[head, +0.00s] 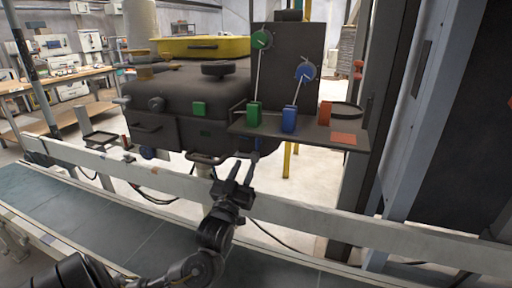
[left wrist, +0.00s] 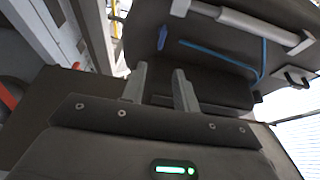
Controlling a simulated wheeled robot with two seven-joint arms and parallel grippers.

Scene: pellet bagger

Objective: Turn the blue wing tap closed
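In the left wrist view a blue elongated piece (left wrist: 162,37), possibly the wing tap's handle, sits on a dark surface beyond the fingers, with a blue line running right from near it. A smaller blue piece (left wrist: 257,97) shows at the right. In the head view a small blue part (head: 257,144) shows under the shelf, just above my left gripper (head: 243,166). I cannot tell which of these is the tap. My left gripper is open and empty, its fingers (left wrist: 160,70) apart and pointing up toward the machine's underside, apparently not touching it. My right gripper is not in view.
A dark shelf (head: 345,125) carries green, blue (head: 289,119) and orange blocks. The panel behind has a green dial (head: 262,39) and a blue dial (head: 306,71). Grey posts stand right.

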